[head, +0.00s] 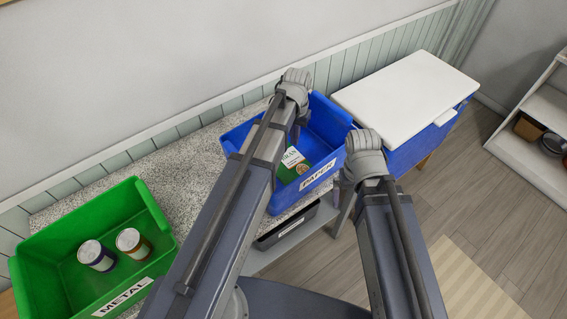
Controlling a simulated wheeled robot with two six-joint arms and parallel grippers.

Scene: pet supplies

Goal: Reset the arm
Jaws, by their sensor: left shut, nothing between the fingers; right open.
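My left arm reaches up over the blue bin, and my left gripper (293,84) is at its far end, over the bin's back left part. It is shut and holds nothing. My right gripper (363,147) is open at the end of my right arm, by the front right corner of the blue bin. The fingers of both grippers are largely hidden behind their grey bodies. The blue bin (335,115), labelled for paper, holds a green and white packet (292,163), partly hidden by my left arm.
A green bin (150,205) marked METAL stands at the left with two cans, one blue-banded (96,256) and one orange-banded (133,243). A blue box with a white lid (405,90) stands right of the blue bin. A white shelf (530,150) is at the far right.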

